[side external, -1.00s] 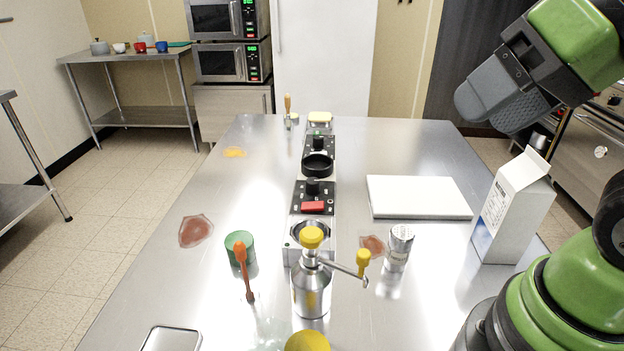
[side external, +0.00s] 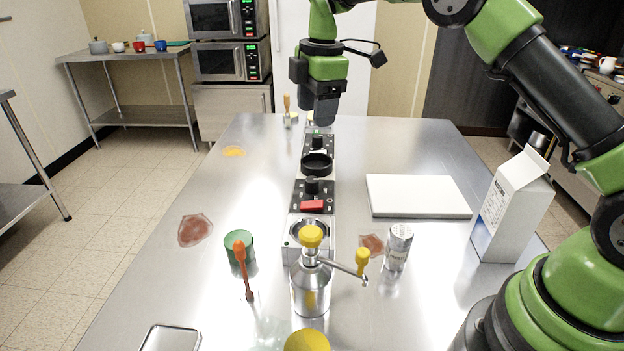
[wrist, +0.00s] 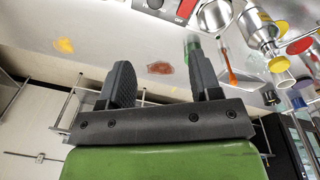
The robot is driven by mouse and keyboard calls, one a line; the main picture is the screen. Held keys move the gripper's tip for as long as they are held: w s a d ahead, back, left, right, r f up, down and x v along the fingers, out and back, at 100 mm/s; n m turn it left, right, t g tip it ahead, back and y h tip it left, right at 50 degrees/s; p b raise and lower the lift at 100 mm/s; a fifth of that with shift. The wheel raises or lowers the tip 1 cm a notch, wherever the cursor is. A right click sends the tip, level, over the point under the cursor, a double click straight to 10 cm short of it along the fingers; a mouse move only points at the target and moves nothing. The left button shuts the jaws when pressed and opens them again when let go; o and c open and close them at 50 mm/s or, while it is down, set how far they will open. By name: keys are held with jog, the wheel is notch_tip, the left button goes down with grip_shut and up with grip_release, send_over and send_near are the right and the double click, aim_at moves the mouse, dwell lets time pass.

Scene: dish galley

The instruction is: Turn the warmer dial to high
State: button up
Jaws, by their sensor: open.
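A narrow appliance strip runs along the middle of the steel table. It carries two dark control panels, each with a black knob: a nearer dial (side external: 312,187), beside a red switch (side external: 312,205), and a farther dial (side external: 318,142). I cannot tell which is the warmer's. Their pointer marks are too small to read. My gripper (side external: 321,112) hangs fingers-down above the far end of the strip, beyond both dials, touching neither. In the wrist view the two fingers (wrist: 160,80) are spread with nothing between them. A panel with a red switch (wrist: 184,10) is cut off at the top there.
A black ring (side external: 317,163) stands between the panels. A pump bottle (side external: 311,285), green cup (side external: 240,246) and shaker (side external: 398,248) stand near the strip's front. A white board (side external: 418,197) and carton (side external: 512,208) are to the right. The table left of the strip is mostly clear.

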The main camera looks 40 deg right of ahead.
aim_at(312, 179)
jog(key=f+n, duration=0.1)
jog(key=f, duration=0.1)
jog(key=w+f+n, duration=0.1)
jog(key=f, duration=0.1)
jog(key=f+n+g, duration=0.1)
jog(key=f, duration=0.2)
jog(key=shift+w+d, duration=0.35)
jog(key=shift+w, duration=0.05)
notch_tip(312, 179, down, 10)
jog(key=shift+r, duration=0.15)
jog(key=c, duration=0.9)
